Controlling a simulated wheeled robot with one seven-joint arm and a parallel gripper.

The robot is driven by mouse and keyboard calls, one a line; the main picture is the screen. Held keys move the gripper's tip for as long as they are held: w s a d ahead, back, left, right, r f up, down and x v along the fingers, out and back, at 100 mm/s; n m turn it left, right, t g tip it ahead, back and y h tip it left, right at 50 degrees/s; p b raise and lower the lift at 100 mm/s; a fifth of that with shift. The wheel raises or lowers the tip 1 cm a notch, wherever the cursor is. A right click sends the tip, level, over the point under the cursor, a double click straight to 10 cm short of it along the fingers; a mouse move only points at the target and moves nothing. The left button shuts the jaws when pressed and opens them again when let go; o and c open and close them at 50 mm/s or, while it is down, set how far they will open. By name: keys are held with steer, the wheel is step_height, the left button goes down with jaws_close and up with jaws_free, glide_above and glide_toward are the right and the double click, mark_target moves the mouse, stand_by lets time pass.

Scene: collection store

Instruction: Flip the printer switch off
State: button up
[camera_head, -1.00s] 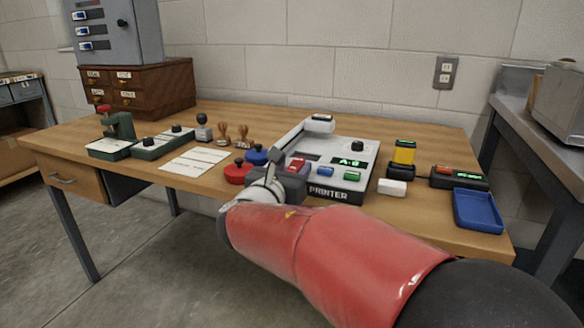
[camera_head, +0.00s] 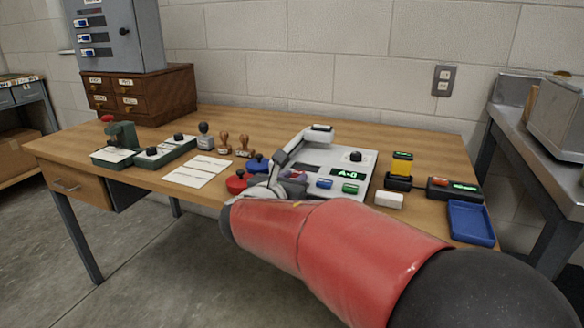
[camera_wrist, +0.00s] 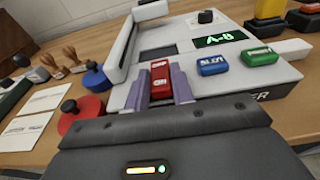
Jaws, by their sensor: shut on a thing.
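The printer (camera_head: 310,171) is a light grey machine on the wooden table, with a raised arm on its left side and a lit green display (camera_head: 351,173). In the wrist view its red switch (camera_wrist: 160,78) sits at the front left of the panel, between the two purple fingers of my gripper (camera_wrist: 166,90). The gripper is shut on the red switch. A blue button (camera_wrist: 212,65) and a green button (camera_wrist: 259,57) lie just right of it. In the head view my gripper (camera_head: 290,178) is at the printer's front left and mostly hides the switch.
Red (camera_wrist: 82,112) and blue (camera_wrist: 95,77) knobbed pads stand left of the printer. Wooden stamps (camera_head: 234,144) and white papers (camera_head: 197,171) lie further left. A white block (camera_head: 389,199), a yellow-topped device (camera_head: 401,169) and a blue tray (camera_head: 471,222) are to the right.

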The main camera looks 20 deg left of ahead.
steer(key=shift+w+d+r+g, duration=0.1)
steer(key=shift+r+g, duration=0.15)
steer(key=shift+g, duration=1.15)
steer(key=o, duration=1)
steer(key=v, duration=0.7)
steer(key=shift+s+r+b, duration=0.15)
steer(key=shift+s+b, duration=0.2)
steer(key=shift+b, duration=0.05)
